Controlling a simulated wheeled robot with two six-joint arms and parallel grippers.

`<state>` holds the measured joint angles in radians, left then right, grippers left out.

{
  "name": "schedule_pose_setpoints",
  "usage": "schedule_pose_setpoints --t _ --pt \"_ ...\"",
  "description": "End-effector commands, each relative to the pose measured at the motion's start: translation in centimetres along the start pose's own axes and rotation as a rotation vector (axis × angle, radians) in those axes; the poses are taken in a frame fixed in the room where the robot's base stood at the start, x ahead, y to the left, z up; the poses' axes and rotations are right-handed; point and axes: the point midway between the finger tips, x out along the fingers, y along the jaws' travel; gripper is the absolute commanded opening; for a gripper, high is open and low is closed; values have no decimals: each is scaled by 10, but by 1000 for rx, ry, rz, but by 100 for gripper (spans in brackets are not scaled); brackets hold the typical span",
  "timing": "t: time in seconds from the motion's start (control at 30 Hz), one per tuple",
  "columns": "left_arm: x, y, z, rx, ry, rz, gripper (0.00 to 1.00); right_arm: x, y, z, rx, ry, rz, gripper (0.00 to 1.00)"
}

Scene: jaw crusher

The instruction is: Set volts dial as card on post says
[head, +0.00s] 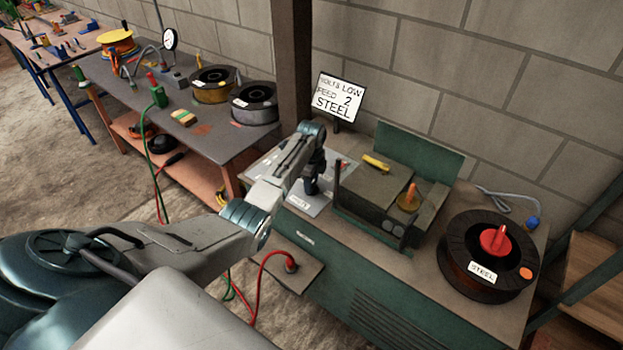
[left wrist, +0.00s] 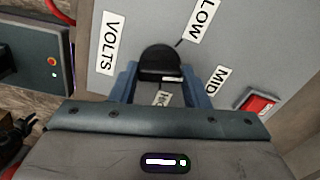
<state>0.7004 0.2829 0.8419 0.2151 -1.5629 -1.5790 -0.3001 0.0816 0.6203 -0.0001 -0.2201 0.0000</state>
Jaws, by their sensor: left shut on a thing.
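The card (head: 338,97) on the post reads VOLTS LOW, FEED 2, STEEL. My left gripper (head: 312,187) reaches down to the grey control panel (head: 322,205) on the welder. In the left wrist view its two blue fingers (left wrist: 160,82) are shut on the black volts dial (left wrist: 160,62), one on each side. The labels VOLTS (left wrist: 111,42), LOW (left wrist: 203,18) and MID (left wrist: 216,80) are readable; a third position label between the fingers is partly hidden. A thin dark line runs from the dial's edge toward LOW. I cannot tell whether it is a pointer or a panel mark.
A red switch (left wrist: 258,103) sits beside MID. On the green machine (head: 340,275), an open-lidded feeder (head: 385,190) stands right of the panel, then a STEEL spool (head: 488,257). A bench (head: 150,90) with wire spools stands at the left.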

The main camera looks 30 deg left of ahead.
Motion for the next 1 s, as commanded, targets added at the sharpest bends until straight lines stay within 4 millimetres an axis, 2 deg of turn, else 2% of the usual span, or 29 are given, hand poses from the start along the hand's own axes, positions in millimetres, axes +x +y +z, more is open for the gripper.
schedule_pose_setpoints --t 0.03,0.4,0.7,1.0 --pt "-4 0 0 -41 1 1 19 -7 1 -1 0 0 0 36" --pt "-2 0 -1 -394 1 1 19 -27 2 -3 0 0 0 36" --pt "-2 1 -1 -666 1 1 19 -39 3 -4 0 0 0 36" --pt "-1 0 -1 -868 0 0 19 -46 1 -4 1 0 -3 36"
